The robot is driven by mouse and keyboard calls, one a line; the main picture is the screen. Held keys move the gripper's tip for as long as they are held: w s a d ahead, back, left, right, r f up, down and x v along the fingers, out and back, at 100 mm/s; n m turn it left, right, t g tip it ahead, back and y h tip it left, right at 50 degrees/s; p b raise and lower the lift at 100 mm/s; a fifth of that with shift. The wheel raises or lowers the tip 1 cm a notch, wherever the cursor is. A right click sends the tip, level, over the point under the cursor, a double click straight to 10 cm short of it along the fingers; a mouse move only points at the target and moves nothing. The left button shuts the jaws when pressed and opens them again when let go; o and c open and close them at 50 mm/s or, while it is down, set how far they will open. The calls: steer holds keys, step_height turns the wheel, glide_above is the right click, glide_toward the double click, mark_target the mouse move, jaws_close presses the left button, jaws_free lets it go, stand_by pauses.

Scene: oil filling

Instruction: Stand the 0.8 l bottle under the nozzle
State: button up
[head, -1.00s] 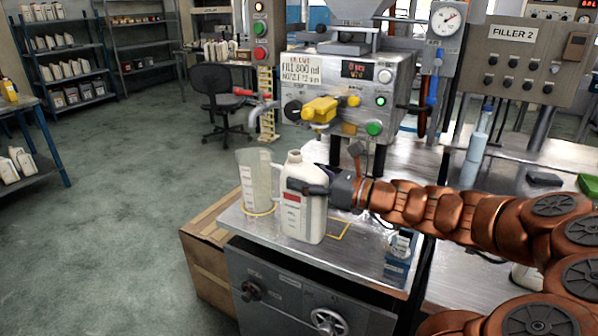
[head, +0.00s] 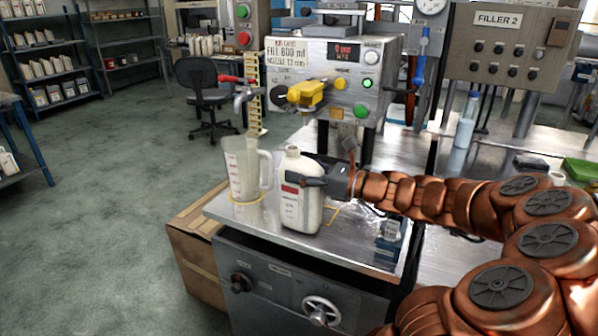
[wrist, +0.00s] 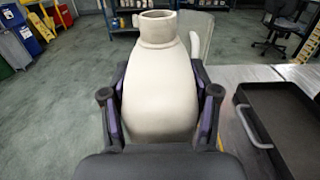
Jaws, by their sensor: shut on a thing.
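The white bottle (head: 299,212) with a red-marked label stands upright, its open neck upward, at the front of the filling bench. My gripper (head: 318,183) is shut around its upper body from the right. In the wrist view the bottle (wrist: 158,90) sits between both fingers of my gripper (wrist: 160,110). Whether its base touches the bench top, I cannot tell. The filling machine (head: 330,70) stands behind, with a yellow valve (head: 310,93) on its front. The bottle is in front of and below this valve. The nozzle outlet is not clear.
A clear measuring jug (head: 243,172) stands close left of the bottle on a yellow ring. A yellow outline shows on the bench top (head: 345,240), partly hidden by bottle and gripper. A small blue-white box (head: 388,243) stands at right. A black tray (wrist: 290,120) lies right in the wrist view.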

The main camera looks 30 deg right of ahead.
steer(key=w+d+p, duration=0.1)
steer(key=w+d, duration=0.2)
steer(key=d, duration=0.3)
steer(key=shift+w, duration=0.3)
stand_by(0.3)
steer(key=shift+f, duration=0.15)
steer(key=o, duration=1.3)
steer(key=shift+c, duration=0.2)
steer(key=v, duration=1.2)
